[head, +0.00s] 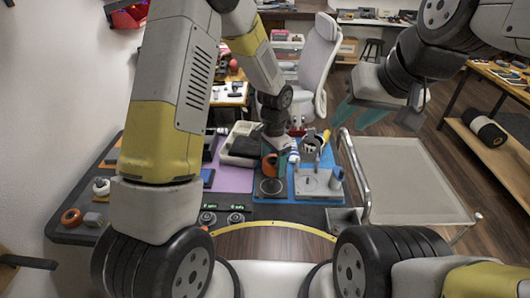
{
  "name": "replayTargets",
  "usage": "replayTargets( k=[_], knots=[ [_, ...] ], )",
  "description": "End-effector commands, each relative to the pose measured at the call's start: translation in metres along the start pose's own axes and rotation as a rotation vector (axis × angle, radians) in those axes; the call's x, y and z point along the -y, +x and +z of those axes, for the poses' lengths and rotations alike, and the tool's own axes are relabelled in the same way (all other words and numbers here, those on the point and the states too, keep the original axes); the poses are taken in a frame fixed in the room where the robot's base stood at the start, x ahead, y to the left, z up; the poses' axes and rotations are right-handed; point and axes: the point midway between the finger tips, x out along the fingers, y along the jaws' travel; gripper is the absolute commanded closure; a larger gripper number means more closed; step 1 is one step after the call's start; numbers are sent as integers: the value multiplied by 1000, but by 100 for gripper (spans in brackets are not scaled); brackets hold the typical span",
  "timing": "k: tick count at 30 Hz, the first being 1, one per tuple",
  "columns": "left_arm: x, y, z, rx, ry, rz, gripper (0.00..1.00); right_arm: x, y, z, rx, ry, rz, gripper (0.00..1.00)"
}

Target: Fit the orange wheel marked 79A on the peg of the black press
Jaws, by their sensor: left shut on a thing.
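My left gripper (281,160) reaches down over the middle of the table and is shut on an orange round piece (270,165), which looks like a wheel; its marking is too small to read. Just below it in the picture is a black plate with a round ring (270,186), possibly the black press; I cannot make out a peg. Whether the orange piece touches it, I cannot tell. Another orange wheel (72,217) lies at the table's left end. My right gripper (376,116) is open and empty, its teal fingers apart, above and right of the table.
A grey fixture (312,183) stands on a blue mat (288,198), with a metal cup-like holder (313,143) behind it. A white wheel (101,186) lies at the left end. A grey cart (405,178) stands at right, its top clear.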

Motion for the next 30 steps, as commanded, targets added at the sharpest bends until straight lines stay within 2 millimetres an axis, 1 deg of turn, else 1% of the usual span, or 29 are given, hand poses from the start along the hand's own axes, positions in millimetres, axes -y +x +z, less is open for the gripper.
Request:
replayTargets(
  k=[2,8,22,30],
  knots=[
    [0,0,-4,-1,6,0,86,0,0,0,0,0,0,64],
    [0,5,-4,0,7,0,86,0,0,0,0,0,0,64],
    [0,39,-4,1,8,0,86,0,0,0,0,0,0,64],
    [0,43,-4,-1,7,-1,86,0,0,0,0,0,0,64]
  ],
)
